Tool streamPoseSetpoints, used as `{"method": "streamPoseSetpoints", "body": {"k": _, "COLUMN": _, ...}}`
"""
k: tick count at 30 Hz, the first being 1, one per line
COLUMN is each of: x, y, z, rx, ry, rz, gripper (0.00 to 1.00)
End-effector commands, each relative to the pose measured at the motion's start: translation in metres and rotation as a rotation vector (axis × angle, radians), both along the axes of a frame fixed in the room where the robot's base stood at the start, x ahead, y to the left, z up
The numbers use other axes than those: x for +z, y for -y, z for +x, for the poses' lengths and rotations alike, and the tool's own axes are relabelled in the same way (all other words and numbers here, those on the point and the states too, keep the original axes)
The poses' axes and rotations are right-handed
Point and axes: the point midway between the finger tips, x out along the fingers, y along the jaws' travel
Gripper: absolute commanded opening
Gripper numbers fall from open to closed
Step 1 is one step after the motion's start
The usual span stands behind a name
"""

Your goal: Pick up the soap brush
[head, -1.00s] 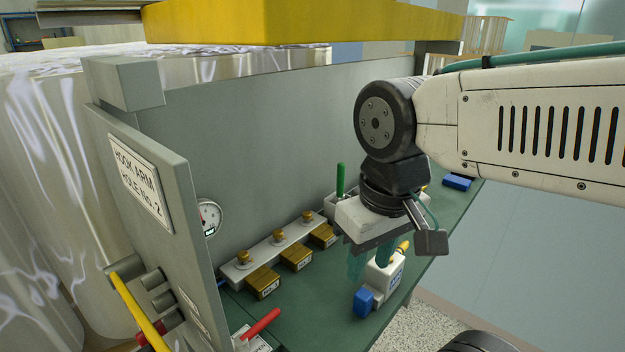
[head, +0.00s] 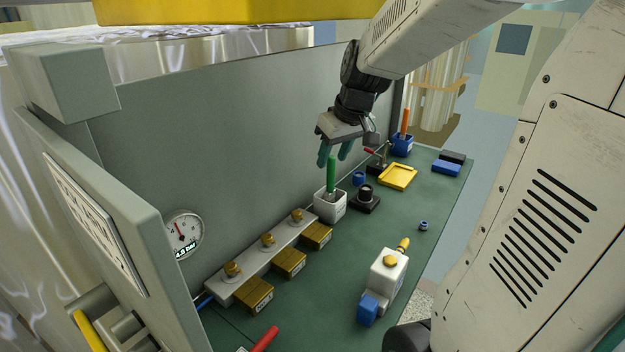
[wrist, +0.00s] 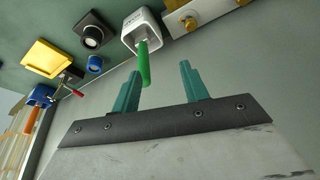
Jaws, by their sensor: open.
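A green-handled tool, likely the soap brush (head: 331,174), stands upright in a white cup (head: 331,211) by the back panel. Its lower end is hidden in the cup. My gripper (head: 334,156) is open and empty, with teal fingers just above the top of the green handle. In the wrist view the green handle (wrist: 144,66) points toward my gripper (wrist: 160,72) and lies near the left finger. It is not clearly between the fingers. The white cup (wrist: 139,28) is beyond it, with dark lettering too small to read.
A blue cup with an orange-handled tool (head: 404,122) stands farther back. A yellow tray (head: 398,177) and a black fixture (head: 365,199) are right of the white cup.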

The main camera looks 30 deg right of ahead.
Motion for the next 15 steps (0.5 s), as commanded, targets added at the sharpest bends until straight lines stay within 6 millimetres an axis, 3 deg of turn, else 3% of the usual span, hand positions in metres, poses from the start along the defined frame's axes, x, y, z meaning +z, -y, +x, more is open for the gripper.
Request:
{"method": "streamPoseSetpoints", "body": {"k": 3, "x": -0.007, "y": 0.025, "z": 0.016, "rx": -0.01, "ry": 0.021, "rz": -0.011, "gripper": 0.45}}
{"method": "streamPoseSetpoints", "body": {"k": 6, "x": -0.012, "y": 0.035, "z": 0.023, "rx": -0.009, "ry": 0.03, "rz": -0.018, "gripper": 0.45}}
{"method": "streamPoseSetpoints", "body": {"k": 15, "x": -0.04, "y": 0.035, "z": 0.036, "rx": -0.009, "ry": 0.033, "rz": -0.02, "gripper": 0.45}}
